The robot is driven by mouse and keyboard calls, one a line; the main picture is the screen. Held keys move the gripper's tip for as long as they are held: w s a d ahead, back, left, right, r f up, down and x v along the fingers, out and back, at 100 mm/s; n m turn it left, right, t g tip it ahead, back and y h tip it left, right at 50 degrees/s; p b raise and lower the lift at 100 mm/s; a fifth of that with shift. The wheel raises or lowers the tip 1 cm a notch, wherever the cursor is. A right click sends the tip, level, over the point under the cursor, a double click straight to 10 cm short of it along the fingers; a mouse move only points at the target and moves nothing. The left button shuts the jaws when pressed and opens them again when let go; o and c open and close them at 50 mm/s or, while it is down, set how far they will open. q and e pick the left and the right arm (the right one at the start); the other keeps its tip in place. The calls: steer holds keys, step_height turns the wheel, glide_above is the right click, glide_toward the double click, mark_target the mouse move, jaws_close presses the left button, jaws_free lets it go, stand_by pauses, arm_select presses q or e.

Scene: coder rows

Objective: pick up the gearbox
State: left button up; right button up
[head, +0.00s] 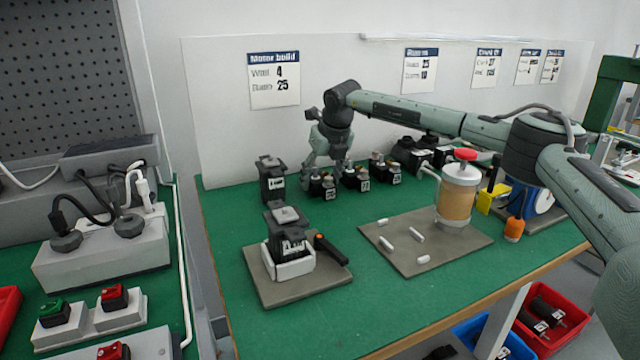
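My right gripper (322,170) points down over the left end of a row of small black units at the back of the green table. Its fingers look spread, with the nearest black unit (322,187) just below and in front; I cannot tell whether they touch. More black units with labels and brassy tops stand to the right, one (356,180) beside it and another (385,170) further on. A taller black block (272,182) stands left of the gripper. Another black block (288,238) sits in a white holder on a grey mat. Which one is the gearbox is not clear. My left gripper is not in view.
A black tool with an orange tip (330,249) lies by the holder. A tan canister with a red knob (458,195) and several white pegs (417,234) are on a second mat (465,238). A white panel (380,80) rises behind. The table's front middle is clear.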

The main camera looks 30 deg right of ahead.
steer(key=c, duration=0.7)
steer(key=shift+c, duration=0.3)
steer(key=shift+r, duration=0.1)
